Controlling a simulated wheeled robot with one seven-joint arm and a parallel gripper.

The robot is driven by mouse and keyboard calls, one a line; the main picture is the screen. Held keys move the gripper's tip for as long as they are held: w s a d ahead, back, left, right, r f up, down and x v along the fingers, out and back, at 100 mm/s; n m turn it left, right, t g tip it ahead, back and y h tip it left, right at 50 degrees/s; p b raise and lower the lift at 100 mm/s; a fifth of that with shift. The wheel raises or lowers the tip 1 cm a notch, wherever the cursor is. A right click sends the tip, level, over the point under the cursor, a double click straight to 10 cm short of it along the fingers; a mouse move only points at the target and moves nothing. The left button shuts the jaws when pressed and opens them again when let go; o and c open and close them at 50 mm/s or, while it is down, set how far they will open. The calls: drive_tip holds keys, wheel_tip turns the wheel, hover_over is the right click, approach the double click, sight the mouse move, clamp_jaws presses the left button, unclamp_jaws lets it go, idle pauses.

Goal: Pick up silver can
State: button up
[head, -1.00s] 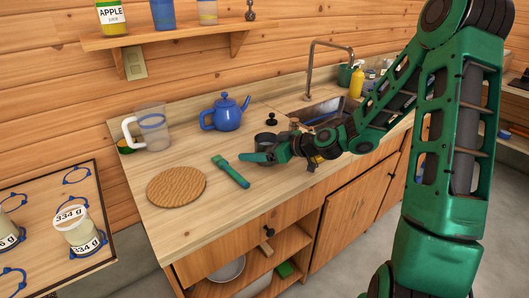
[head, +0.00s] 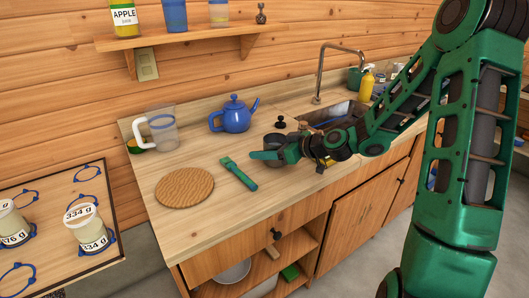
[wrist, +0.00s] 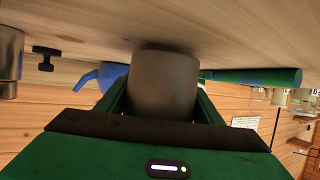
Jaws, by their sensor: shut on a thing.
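The silver can (wrist: 162,85) looks dull dark grey in shade. In the wrist view, which is upside down, it stands between the jaws of my gripper (wrist: 165,108). My gripper is shut on its sides. In the head view my gripper (head: 272,154) reaches in low over the counter from the right, and the can (head: 275,142) shows partly behind the jaws. The can is upright, with its base on or very close to the counter; I cannot tell whether there is a gap.
A green-handled tool (head: 238,174) lies on the counter (head: 240,215) left of my gripper, beside a round wooden board (head: 184,187). A blue teapot (head: 233,116) and a clear jug (head: 161,130) stand behind. A shiny metal cylinder (wrist: 10,55) is at the wrist view's left edge.

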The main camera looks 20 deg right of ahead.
sight(267, 140)
drive_tip(key=shift+r, duration=1.6)
drive_tip(key=s+a+r, duration=0.7)
drive_tip(key=a, duration=0.1)
drive_tip(key=shift+s+a, duration=0.3)
drive_tip(key=shift+a, duration=0.05)
drive_tip(key=shift+s, duration=0.15)
